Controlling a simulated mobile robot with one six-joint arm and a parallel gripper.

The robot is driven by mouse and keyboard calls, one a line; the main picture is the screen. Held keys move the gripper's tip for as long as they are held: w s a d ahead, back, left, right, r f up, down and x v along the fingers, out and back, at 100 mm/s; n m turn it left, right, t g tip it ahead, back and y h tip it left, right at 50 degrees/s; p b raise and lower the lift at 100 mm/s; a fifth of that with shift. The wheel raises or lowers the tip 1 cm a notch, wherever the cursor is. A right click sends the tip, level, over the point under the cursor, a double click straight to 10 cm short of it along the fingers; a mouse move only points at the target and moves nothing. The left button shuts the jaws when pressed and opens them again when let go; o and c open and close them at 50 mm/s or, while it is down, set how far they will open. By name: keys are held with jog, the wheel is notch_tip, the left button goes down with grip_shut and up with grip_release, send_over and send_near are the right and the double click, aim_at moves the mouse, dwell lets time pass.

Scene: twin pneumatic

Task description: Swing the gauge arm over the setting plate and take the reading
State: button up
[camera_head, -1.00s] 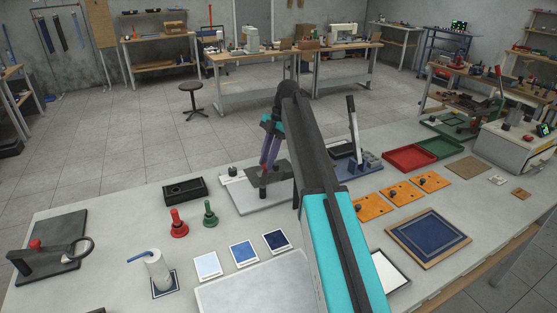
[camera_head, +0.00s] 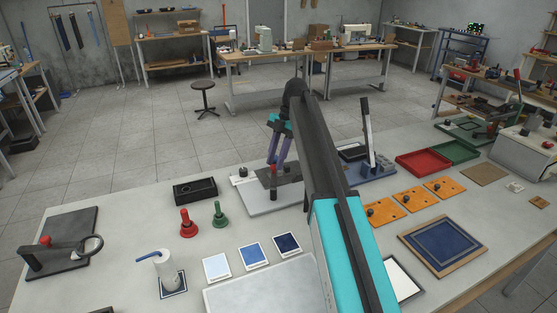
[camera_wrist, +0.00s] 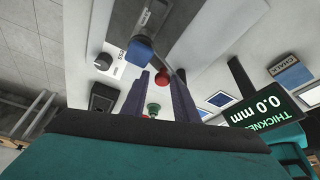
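A gauge-like fixture with a pale base (camera_head: 265,204) and a dark grey block stands in the middle of the bench. A reddish upright handle (camera_head: 273,179) rises from it, just below my gripper (camera_head: 278,158). My gripper's purple fingers are apart and empty, pointing down. In the wrist view, a dark grey bar (camera_wrist: 162,60) and a blue block (camera_wrist: 140,51) lie beyond the fingertips (camera_wrist: 162,78). I cannot tell whether they touch. I cannot clearly pick out the setting plate. My arm hides the fixture's right side.
A black tray (camera_head: 195,190), red stamp (camera_head: 187,222) and green stamp (camera_head: 219,214) stand left of the fixture. A blue lever tool (camera_head: 370,165) and red tray (camera_head: 425,160) stand to its right. Three blue-toned cards (camera_head: 252,256) lie in front.

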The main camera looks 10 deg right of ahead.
jog(key=shift+s, duration=0.1)
jog(key=shift+p+v, duration=0.8)
jog(key=p+v, duration=1.1)
jog(key=v, duration=0.1)
dwell(0.3)
dwell(0.5)
